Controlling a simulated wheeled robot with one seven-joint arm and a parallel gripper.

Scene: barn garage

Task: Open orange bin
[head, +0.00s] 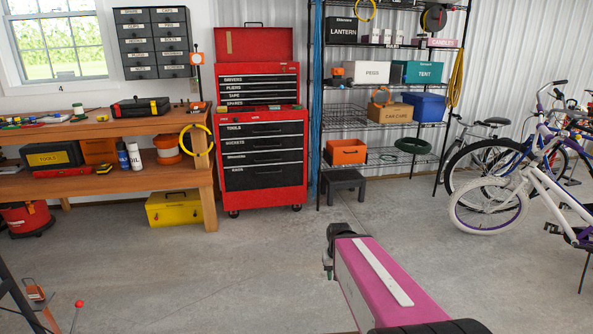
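An orange bin (346,152) with a dark handle or slot on its front stands on the lowest wire shelf of the black rack, at its left end. It is upright, and I cannot see inside it. A second orange box (99,150) sits on the workbench's lower shelf, partly hidden by a black toolbox. My pink arm reaches forward over the floor from the bottom of the head view. Dark parts at its far end (329,262) may belong to my gripper. They are apart from the bin, and no fingers can be made out.
A black step stool (344,186) stands on the floor below the orange bin. A red tool chest (262,140) is left of the rack (318,130). Bicycles (487,205) stand at the right. A yellow toolbox (174,208) is under the workbench (110,128). The central concrete floor is clear.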

